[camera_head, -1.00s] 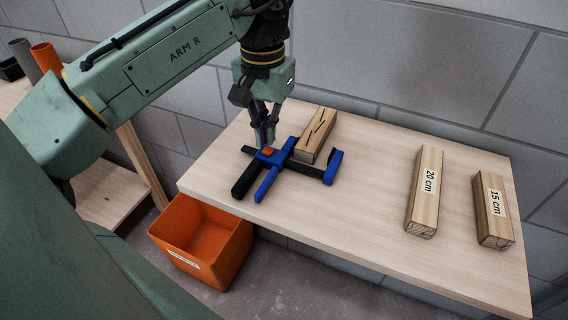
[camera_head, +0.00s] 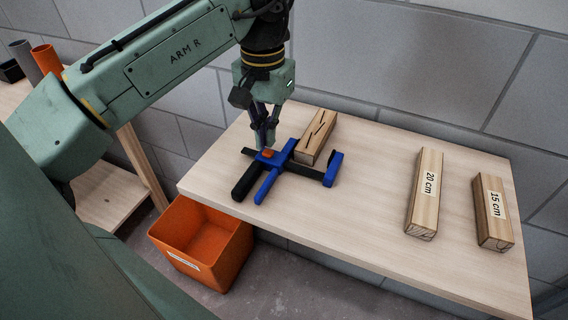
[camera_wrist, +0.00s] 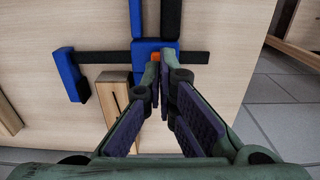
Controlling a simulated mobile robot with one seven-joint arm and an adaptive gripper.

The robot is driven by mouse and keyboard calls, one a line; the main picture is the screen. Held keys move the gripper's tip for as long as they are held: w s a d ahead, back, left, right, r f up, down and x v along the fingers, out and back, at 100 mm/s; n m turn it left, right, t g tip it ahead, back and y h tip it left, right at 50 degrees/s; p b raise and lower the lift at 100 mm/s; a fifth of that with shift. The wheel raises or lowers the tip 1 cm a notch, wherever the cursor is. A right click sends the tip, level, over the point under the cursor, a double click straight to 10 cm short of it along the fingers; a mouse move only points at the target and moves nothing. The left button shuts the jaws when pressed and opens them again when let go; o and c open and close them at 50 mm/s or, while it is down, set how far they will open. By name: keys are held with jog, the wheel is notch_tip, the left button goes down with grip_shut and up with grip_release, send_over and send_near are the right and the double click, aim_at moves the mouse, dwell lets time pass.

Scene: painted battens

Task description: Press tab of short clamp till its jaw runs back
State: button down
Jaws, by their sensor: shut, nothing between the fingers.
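The short clamp (camera_head: 270,178) lies on the wooden table, with a black bar, a blue body, a black handle and a blue fixed jaw (camera_head: 332,168) at its right end. Its orange tab (camera_head: 267,154) sits on top of the blue body. My gripper (camera_head: 265,146) is shut and empty, its fingertips pointing down at or just above the tab; I cannot tell whether they touch it. In the wrist view the closed fingertips (camera_wrist: 160,58) partly cover the orange tab (camera_wrist: 153,57), beside the clamp's dark bar (camera_wrist: 190,58).
A slotted wooden block (camera_head: 316,136) lies right behind the clamp. Battens labelled 20 cm (camera_head: 425,195) and 15 cm (camera_head: 492,212) lie at the right. An orange bin (camera_head: 203,240) stands below the table's left edge. The table's middle is clear.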

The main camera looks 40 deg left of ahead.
aim_at(267, 152)
jog(key=shift+f+b, duration=0.6)
jog(key=shift+f, duration=0.75)
jog(key=shift+r, duration=0.1)
dwell(1.7)
notch_tip(267, 152, up, 6)
jog(key=p, duration=0.6)
jog(key=shift+s, duration=0.1)
dwell(0.5)
